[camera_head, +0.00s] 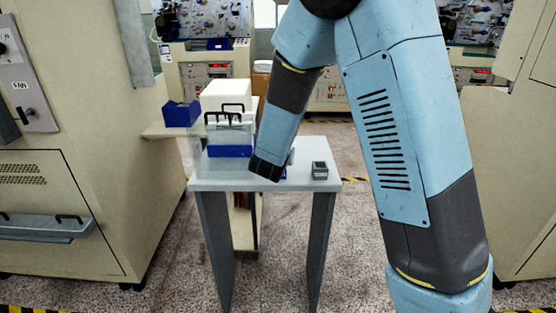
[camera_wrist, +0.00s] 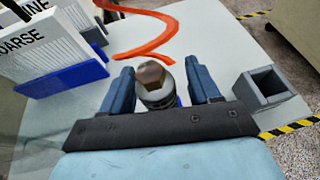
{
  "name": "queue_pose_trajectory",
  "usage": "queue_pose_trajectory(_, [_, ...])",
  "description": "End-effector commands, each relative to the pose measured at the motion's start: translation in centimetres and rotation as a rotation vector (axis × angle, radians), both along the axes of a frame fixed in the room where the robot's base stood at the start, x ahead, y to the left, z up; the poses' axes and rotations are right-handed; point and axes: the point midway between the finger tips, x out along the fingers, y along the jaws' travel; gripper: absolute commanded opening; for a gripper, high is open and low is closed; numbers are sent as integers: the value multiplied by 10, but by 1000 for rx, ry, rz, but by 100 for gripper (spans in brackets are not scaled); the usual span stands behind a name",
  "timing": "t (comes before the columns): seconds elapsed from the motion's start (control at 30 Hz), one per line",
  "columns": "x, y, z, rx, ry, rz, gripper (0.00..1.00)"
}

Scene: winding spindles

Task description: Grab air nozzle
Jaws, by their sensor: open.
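The air nozzle (camera_wrist: 152,77), with a brass hexagonal end and a dark grey ribbed body, shows in the wrist view. It lies between the two blue fingers of my gripper (camera_wrist: 158,68), with a visible gap on the left; I cannot tell whether the right finger touches it. The fingers are open. An orange coiled hose (camera_wrist: 165,32) curves just beyond the nozzle. In the head view my gripper (camera_head: 266,168) is low over the small table (camera_head: 305,185), and my arm hides the nozzle.
A grey square hollow holder (camera_wrist: 265,84) stands right of my gripper, also on the table in the head view (camera_head: 319,170). White-and-blue boxes marked COARSE (camera_wrist: 50,50) and FINE stand at left. A beige machine (camera_head: 60,160) is left of the table; yellow-black tape marks the floor.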

Motion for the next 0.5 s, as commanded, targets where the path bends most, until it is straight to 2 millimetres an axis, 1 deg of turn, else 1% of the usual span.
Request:
queue_pose_trajectory(0.03, [0, 0, 0, 0, 0, 0, 60])
queue_pose_trajectory(0.07, [0, 0, 0, 0, 0, 0, 57])
queue_pose_trajectory(0.5, [-1, 1, 0, -1, 0, 1, 15])
